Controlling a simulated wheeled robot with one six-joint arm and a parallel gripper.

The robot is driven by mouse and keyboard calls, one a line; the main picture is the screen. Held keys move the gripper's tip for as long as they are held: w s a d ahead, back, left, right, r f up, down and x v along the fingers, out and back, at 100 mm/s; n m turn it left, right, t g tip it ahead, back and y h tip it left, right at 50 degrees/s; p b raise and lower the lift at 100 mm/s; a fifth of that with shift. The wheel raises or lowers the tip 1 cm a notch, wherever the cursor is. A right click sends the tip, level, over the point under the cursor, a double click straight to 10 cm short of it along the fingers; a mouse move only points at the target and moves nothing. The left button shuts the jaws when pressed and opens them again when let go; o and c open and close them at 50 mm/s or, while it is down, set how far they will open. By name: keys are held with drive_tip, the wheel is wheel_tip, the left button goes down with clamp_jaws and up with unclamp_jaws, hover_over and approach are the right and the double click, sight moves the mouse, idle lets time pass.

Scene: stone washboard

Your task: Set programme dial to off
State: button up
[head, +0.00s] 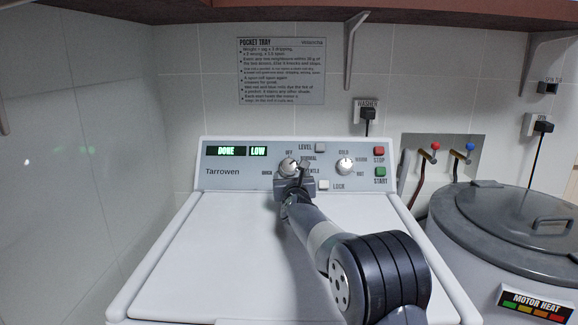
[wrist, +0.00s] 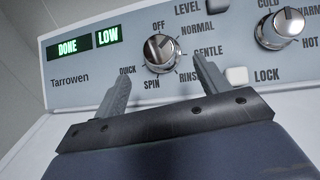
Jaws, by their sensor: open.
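The programme dial (wrist: 160,53) is a round silver knob on the washer's grey panel, ringed by OFF, NORMAL, GENTLE, RINSE, SPIN and QUICK. In the head view the dial (head: 288,166) shows just above my gripper (head: 292,180). My gripper (wrist: 165,70) is open, one finger to the lower left of the dial and one to its right. Gaps show between fingers and knob. The right finger partly covers the lettering near RINSE.
A second knob (head: 345,166) for COLD, WARM and HOT is to the right. LEVEL (head: 320,147) and LOCK (head: 323,184) buttons are close by. Red STOP (head: 379,151) and green START (head: 380,171) are farther right. The display (head: 226,151) reads DONE and LOW.

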sight(289, 168)
drive_tip(key=w+p, duration=0.1)
drive_tip(key=w, duration=0.1)
drive_tip(key=w+p, duration=0.1)
drive_tip(key=w, duration=0.1)
drive_tip(key=w+p, duration=0.2)
drive_tip(key=shift+w+a+r, duration=0.2)
drive_tip(key=shift+a, duration=0.2)
drive_tip(key=shift+w+f+p, duration=0.15)
drive_tip(key=shift+w+p, duration=0.35)
drive_tip(key=shift+w, duration=0.15)
drive_tip(key=c, duration=1)
drive_tip(key=shift+f+n+y+b, duration=0.15)
drive_tip(key=shift+n+y+b, duration=0.2)
drive_tip(key=shift+b, duration=0.6)
